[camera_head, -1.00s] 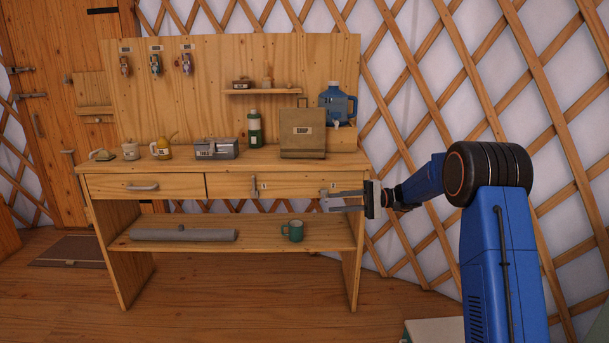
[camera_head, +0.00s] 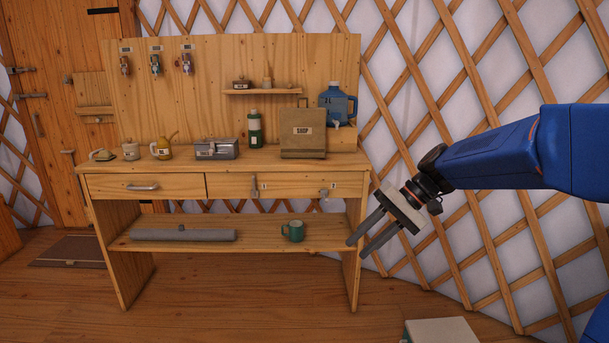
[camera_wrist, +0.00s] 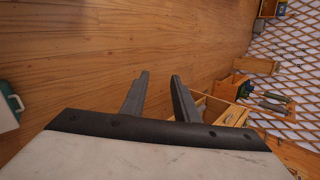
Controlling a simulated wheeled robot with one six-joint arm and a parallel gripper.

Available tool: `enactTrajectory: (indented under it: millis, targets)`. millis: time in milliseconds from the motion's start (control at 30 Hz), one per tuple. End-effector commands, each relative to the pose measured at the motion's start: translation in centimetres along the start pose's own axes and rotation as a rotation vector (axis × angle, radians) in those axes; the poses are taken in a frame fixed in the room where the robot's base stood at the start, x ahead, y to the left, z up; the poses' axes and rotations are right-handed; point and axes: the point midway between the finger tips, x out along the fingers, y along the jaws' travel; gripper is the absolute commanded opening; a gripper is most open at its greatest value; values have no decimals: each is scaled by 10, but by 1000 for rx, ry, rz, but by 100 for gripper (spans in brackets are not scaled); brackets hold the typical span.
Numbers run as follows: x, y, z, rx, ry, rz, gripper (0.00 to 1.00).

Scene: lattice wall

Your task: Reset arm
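My gripper (camera_head: 364,243) is in front of the right end of the wooden workbench, pointing down and to the left. Its two fingers are parted with nothing between them. In the wrist view the gripper (camera_wrist: 161,75) is also open and empty, over bare floor. My blue arm reaches in from the right edge of the head view.
The workbench (camera_head: 225,186) carries a shop bag (camera_head: 302,140), a metal box (camera_head: 217,150) and a green bottle (camera_head: 255,130). A green mug (camera_head: 293,231) and a grey roll (camera_head: 183,235) lie on its lower shelf. A pale box (camera_head: 440,331) stands on the floor at the front. The lattice wall (camera_head: 480,70) is behind.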

Motion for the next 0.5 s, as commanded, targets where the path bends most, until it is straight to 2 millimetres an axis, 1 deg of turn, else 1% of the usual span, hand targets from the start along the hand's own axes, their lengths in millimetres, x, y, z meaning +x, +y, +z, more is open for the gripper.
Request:
enactTrajectory:
  millis: [33,100,267,500]
  targets:
    - [-2,5,15,-8,17,32,28]
    - [-4,14,33,-18,42,81,28]
    - [-8,38,71,-43,102,190,28]
    - [-14,77,124,-88,199,347,28]
